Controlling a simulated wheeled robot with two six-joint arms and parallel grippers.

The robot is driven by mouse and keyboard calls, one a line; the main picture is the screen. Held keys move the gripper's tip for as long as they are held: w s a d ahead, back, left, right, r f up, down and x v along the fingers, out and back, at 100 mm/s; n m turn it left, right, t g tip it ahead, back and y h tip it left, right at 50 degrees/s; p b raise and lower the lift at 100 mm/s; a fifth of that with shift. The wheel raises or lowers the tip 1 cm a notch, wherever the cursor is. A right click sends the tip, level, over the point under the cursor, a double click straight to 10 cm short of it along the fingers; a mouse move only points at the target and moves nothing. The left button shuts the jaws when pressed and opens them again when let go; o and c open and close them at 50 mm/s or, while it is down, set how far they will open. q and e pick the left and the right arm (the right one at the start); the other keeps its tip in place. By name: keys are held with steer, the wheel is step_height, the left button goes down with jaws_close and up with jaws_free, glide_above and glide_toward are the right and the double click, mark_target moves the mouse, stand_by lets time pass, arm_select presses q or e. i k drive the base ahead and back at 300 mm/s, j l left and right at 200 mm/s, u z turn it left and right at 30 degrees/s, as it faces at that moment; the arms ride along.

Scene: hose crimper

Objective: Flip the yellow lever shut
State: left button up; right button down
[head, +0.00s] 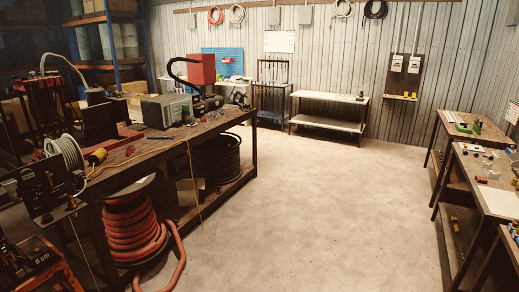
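I cannot make out a yellow lever for certain. A yellow object (97,156) with a thin yellow cable lies on the left workbench (150,152), but I cannot tell that it is a lever. A black machine (45,188) stands at the left edge, beside a reel of grey hose (65,153). I cannot tell whether it is the crimper. Small yellow items also show on the lower shelf of the right benches, too small to identify. Neither of my grippers is in view.
The concrete floor (310,195) is open in the middle. A coil of red hose (130,228) stands by the left bench, one end trailing onto the floor. Benches (483,182) with small parts line the right side. A low white-topped table (330,97) stands at the back wall.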

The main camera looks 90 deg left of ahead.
mark_target(46, 173)
steer(key=u, duration=4.35)
steer(key=i+l, duration=0.15)
steer(key=i, duration=0.35)
steer(key=i+l, duration=0.15)
steer(key=i, duration=0.4)
steer(key=i+l, duration=0.15)
steer(key=i, duration=0.35)
steer(key=i+l, duration=0.2)
steer(key=i, duration=0.3)
steer(key=i+l, duration=0.15)
steer(key=i, duration=0.4)
steer(key=i+l, duration=0.15)
steer(key=i, duration=0.35)
